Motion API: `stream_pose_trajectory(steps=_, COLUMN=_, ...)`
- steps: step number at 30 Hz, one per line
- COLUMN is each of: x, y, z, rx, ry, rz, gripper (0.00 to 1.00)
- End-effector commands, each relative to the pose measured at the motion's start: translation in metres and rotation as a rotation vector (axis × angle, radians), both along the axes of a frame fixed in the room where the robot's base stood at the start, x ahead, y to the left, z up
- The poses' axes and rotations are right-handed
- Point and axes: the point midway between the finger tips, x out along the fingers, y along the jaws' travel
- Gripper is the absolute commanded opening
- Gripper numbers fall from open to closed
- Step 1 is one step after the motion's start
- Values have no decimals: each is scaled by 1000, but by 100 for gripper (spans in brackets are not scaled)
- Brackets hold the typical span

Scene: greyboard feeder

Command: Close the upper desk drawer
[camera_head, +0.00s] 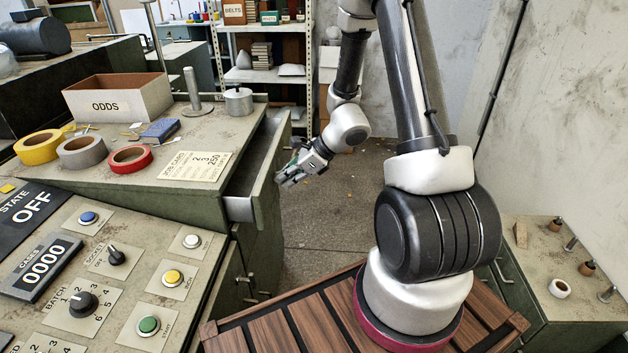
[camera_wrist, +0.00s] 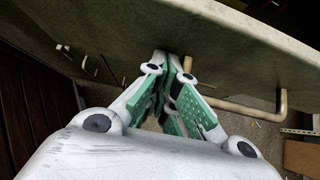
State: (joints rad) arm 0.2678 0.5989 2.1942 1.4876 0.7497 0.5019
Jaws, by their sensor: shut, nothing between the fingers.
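The upper desk drawer (camera_head: 246,172) stands pulled out from the right side of the green desk, with its pale inside showing. Its green front panel (camera_head: 268,185) faces right. My gripper (camera_head: 284,182) is just outside this panel, with its fingers pointing toward it. In the wrist view, my gripper (camera_wrist: 172,68) has its green-padded fingers together and empty, close against a broad grey-green panel (camera_wrist: 200,28). A tan bar handle (camera_wrist: 245,109) shows beyond the right finger. I cannot tell whether the fingertips touch the panel.
The desk top holds an ODDS box (camera_head: 118,97), tape rolls (camera_head: 82,152), a job card (camera_head: 195,166) and a lidded pot (camera_head: 239,101). A control panel (camera_head: 110,285) is at front left. Open floor (camera_head: 330,215) lies right of the drawer. A shelf rack (camera_head: 265,75) stands behind.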

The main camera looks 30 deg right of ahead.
Motion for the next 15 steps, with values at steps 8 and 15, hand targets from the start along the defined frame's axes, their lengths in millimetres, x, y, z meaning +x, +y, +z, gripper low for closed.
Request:
stream_pose_trajectory(steps=8, x=28, y=46, z=0, rx=0, ry=-1, rz=2, gripper=0)
stream_pose_trajectory(steps=15, x=39, y=63, z=0, rx=0, ry=0, rz=1, gripper=0)
